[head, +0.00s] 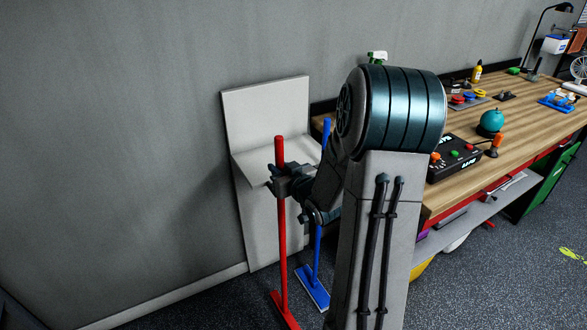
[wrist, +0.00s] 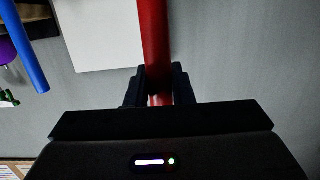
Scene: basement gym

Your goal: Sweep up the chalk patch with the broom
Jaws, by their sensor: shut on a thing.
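A red broom (head: 282,235) stands upright beside the white rack, its head low at the bottom of the head view. I cannot make out bristles on it. My gripper (head: 279,182) is shut on the upper part of its handle. In the wrist view the red handle (wrist: 153,40) passes between the fingers of my gripper (wrist: 159,84). A yellow-green patch (head: 572,255) lies on the floor at the far right; it may be the chalk patch, but it is too small to be sure.
A blue-handled tool (head: 318,245) with a flat head stands close to the right of the red one. The white rack (head: 265,105) is against the grey wall. A wooden workbench (head: 450,205) with many items fills the right. Speckled floor (head: 520,265) is open before it.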

